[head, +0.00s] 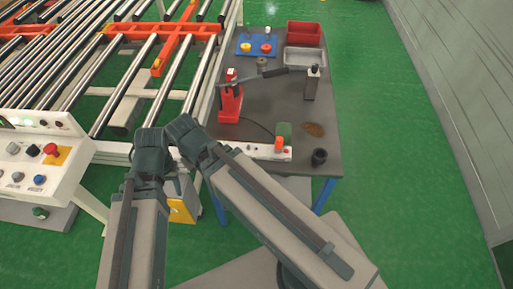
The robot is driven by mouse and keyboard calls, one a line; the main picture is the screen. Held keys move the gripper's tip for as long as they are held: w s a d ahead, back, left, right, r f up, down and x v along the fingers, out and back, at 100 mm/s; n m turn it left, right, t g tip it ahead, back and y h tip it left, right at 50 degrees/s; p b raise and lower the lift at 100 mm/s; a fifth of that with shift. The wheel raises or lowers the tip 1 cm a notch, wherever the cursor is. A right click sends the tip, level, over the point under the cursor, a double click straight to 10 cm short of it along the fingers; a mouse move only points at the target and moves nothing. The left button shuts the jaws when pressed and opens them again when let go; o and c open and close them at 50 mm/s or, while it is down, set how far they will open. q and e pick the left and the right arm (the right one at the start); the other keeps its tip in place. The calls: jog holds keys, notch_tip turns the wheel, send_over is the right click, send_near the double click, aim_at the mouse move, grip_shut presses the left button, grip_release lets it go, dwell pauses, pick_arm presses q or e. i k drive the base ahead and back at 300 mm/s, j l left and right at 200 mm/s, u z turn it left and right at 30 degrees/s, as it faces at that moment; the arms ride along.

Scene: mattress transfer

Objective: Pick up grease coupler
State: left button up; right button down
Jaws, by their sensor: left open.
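A dark workbench (296,105) stands at the upper right of the head view. I cannot tell which small item on it is the grease coupler. A small grey cylindrical part (262,62) sits near the bench's back, and a dark bar (271,72) lies just in front of it. A red tool (230,102) stands upright at the bench's left side. My right gripper's fingers do not show.
The bench also holds a red bin (305,33), a grey bin (304,58), a blue board (257,46), a dark bottle (312,82) and a black cup (319,157). A roller conveyor (119,68) and control panel (40,160) stand left. Green floor (390,150) is clear right.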

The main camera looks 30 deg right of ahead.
aim_at(278, 146)
jog(key=i+j+z, duration=0.15)
jog(key=z, duration=0.2)
jog(key=i+j+z, duration=0.1)
jog(key=z, duration=0.3)
jog(key=j+z, duration=0.35)
jog(key=i+l, duration=0.05)
